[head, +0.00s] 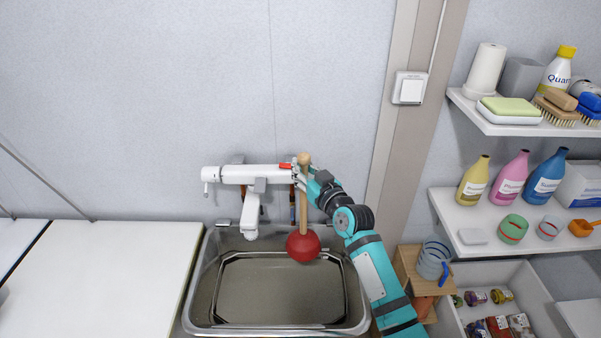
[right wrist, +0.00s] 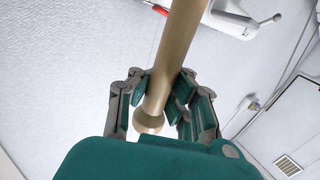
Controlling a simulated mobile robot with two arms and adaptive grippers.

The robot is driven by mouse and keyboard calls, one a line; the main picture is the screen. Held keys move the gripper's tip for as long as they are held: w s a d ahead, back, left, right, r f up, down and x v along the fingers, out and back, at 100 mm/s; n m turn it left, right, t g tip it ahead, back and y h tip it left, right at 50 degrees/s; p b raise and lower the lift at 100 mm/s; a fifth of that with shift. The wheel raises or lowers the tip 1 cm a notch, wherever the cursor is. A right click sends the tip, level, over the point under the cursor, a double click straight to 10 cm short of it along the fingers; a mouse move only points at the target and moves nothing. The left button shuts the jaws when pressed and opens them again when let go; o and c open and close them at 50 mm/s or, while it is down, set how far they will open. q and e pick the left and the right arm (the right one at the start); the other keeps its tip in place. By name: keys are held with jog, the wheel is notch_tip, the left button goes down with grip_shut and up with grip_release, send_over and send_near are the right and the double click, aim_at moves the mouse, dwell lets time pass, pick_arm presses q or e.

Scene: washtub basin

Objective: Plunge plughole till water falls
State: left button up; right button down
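A plunger with a red rubber cup (head: 303,246) and a wooden handle (head: 304,212) is upright over the back right part of the metal basin (head: 205,290). My right gripper (head: 306,182) is at the upper handle. In the right wrist view the fingers (right wrist: 161,92) close on the handle from both sides, just short of its knobbed end (right wrist: 149,122). The cup is near the back wall of the basin; I cannot tell whether it touches anything. Murky grey-brown water seems to lie in the basin. The plughole cannot be seen. My left gripper is out of view.
A white tap (head: 250,215) reaches over the back of the basin, left of the plunger. A white counter (head: 100,275) is clear on the left.

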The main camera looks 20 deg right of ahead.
aim_at(301, 243)
jog(key=shift+r, duration=0.15)
notch_tip(301, 243, down, 29)
jog(key=b, duration=2.3)
jog(key=shift+r, duration=0.15)
dwell(0.4)
jog(key=shift+f, duration=0.25)
dwell(0.4)
